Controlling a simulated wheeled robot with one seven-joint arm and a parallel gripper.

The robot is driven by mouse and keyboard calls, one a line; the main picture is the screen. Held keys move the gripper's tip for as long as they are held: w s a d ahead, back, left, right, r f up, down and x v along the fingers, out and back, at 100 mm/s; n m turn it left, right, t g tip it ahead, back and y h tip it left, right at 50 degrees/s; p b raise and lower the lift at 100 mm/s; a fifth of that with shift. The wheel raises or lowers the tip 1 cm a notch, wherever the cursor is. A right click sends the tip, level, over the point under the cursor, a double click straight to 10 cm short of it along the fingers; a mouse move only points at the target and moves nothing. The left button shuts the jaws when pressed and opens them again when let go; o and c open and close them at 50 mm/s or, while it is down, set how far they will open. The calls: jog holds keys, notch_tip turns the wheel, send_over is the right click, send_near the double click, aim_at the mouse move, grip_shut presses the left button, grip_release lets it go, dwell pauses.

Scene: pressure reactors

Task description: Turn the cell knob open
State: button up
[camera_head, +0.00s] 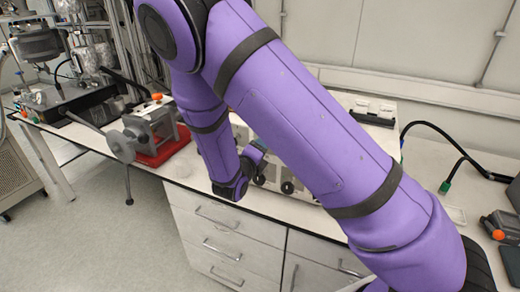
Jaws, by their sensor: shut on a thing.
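A white box-shaped unit (309,190) stands on the bench, mostly hidden behind my purple arm. Two small dark round knobs show low on its front: a left knob (260,180) and a right knob (287,187). I cannot tell from any label which one is the cell knob. My arm reaches up, over and down, and its wrist bends back toward the front of the unit, just above the left knob. My gripper's fingers are hidden behind my own arm, so their contact with a knob does not show.
Drawers (222,238) are below. A black cable (440,135) and a dark device (497,225) are on the right.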

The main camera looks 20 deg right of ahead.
jog(key=shift+n, duration=1.2)
jog(key=o, duration=0.9)
jog(key=v, duration=1.1)
